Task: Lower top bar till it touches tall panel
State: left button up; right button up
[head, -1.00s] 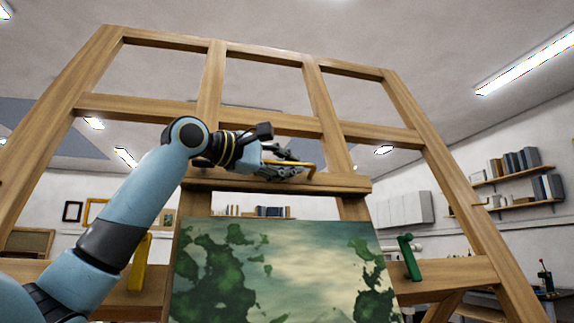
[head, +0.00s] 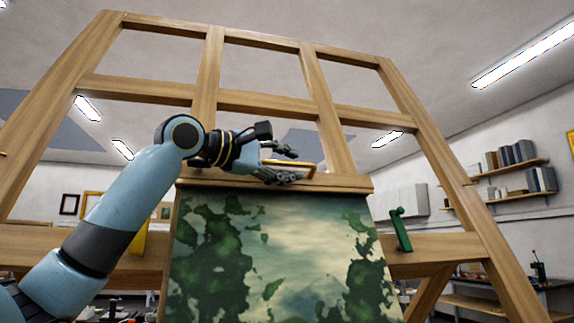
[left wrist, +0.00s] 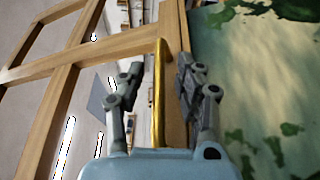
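The top bar (head: 345,184) is a level wooden bar across the easel's uprights, with a brass handle (head: 306,164) on its front. The tall panel (head: 290,245), painted in greens and pale cream, stands below it. In the head view the bar's lower edge meets the panel's top edge with no gap visible. My left gripper (head: 285,164) is at the handle. In the left wrist view its fingers (left wrist: 160,88) are apart on either side of the brass handle (left wrist: 159,115), with space showing beside it. My right gripper is out of view.
The large wooden easel frame (head: 260,103) rises behind the bar. A green clamp-like piece (head: 401,232) is right of the panel and a yellow one (head: 139,240) left, partly behind my arm. Shelves (head: 515,165) hang on the right wall.

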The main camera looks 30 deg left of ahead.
pick_arm(q)
notch_tip(320, 180, up, 10)
jog(key=shift+r, duration=0.1)
jog(key=shift+w+a, duration=0.1)
jog(key=shift+a, duration=0.05)
dwell(0.5)
jog(key=b+v, duration=0.6)
jog(key=v, duration=0.6)
jog(key=shift+s, duration=0.3)
dwell(0.5)
